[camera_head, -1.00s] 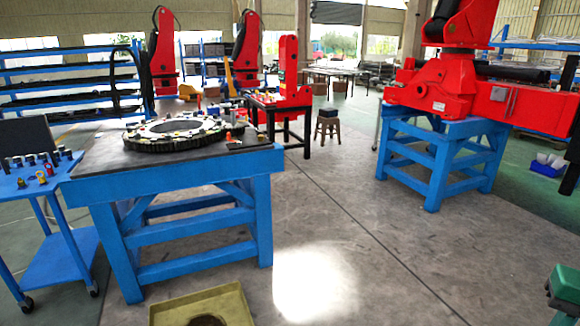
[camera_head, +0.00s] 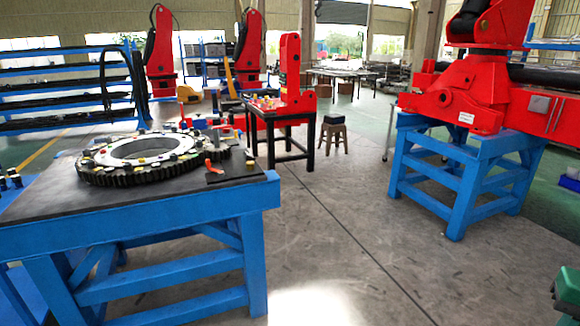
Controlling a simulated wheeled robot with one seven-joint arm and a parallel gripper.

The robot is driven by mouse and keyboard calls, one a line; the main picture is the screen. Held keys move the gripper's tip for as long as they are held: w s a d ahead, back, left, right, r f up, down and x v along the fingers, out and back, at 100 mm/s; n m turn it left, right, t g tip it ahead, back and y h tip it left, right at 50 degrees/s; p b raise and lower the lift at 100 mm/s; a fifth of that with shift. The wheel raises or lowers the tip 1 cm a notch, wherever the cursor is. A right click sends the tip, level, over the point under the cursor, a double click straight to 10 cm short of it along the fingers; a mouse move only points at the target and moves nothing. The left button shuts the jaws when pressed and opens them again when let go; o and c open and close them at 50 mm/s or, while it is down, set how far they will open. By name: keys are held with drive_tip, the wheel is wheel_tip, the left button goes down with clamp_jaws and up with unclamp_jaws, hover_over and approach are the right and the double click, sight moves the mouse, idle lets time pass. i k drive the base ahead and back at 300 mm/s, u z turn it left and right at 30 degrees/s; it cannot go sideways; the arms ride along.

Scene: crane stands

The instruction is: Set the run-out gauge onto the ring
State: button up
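The ring (camera_head: 150,177) is a large toothed gear ring with a pale inner band. It lies flat on the dark top of a blue stand (camera_head: 150,221) at the left. Several small coloured items sit on and around its upper face. An orange-red item (camera_head: 213,167) lies beside the ring at its right. I cannot tell which small item, if any, is the run-out gauge. A green part of my own body shows at the lower right edge. My gripper is not in view.
A black table (camera_head: 276,113) with a red machine part stands behind the ring's stand. A stool (camera_head: 333,133) is right of it. A big red crane part (camera_head: 470,95) rests on another blue stand (camera_head: 455,175) at the right. The floor between the stands is clear.

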sight(215, 117)
drive_tip(key=i, duration=2.85)
drive_tip(key=u, duration=1.4)
drive_tip(key=k, duration=0.65)
drive_tip(key=z, duration=0.65)
drive_tip(key=i, duration=1.25)
drive_tip(key=z, duration=0.5)
